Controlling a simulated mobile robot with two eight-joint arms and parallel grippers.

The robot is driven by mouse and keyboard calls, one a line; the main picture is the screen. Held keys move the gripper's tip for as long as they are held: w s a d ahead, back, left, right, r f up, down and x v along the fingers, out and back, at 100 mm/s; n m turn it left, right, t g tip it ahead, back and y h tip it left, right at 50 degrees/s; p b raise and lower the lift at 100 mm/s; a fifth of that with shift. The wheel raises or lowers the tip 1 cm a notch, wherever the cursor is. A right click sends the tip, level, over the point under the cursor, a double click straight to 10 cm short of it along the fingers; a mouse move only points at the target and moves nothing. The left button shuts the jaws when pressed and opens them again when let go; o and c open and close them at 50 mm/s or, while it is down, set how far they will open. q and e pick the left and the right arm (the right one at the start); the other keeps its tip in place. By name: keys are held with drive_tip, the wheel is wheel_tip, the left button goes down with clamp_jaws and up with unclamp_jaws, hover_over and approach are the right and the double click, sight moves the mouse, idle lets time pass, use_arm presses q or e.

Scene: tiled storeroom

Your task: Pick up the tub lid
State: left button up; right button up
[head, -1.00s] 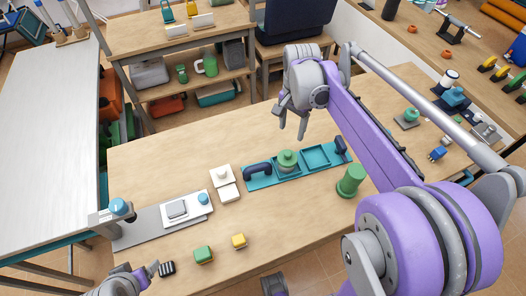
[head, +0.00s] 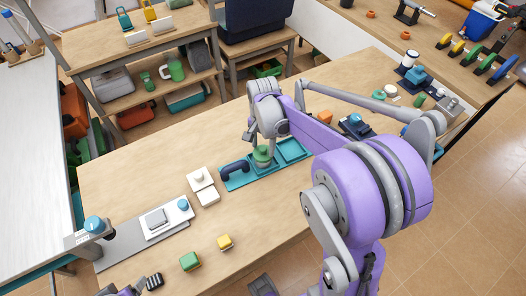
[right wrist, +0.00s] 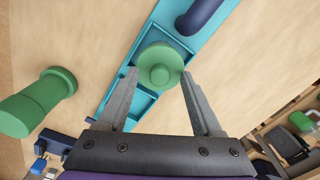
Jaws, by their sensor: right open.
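The tub lid (head: 262,153) is a round green piece with a knob, sitting in the teal tray (head: 236,182) on the wooden table. The right wrist view shows the lid (right wrist: 160,64) from above, with the tray (right wrist: 117,86) around it. My right gripper (right wrist: 159,77) is open, its two fingers on either side of the lid, with nothing gripped. In the head view my right gripper (head: 262,140) is right above the lid and partly hides it.
The table's front right area is bare.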

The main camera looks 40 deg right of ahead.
clamp_jaws()
idle(0.3)
drive_tip(key=shift+r, duration=0.1)
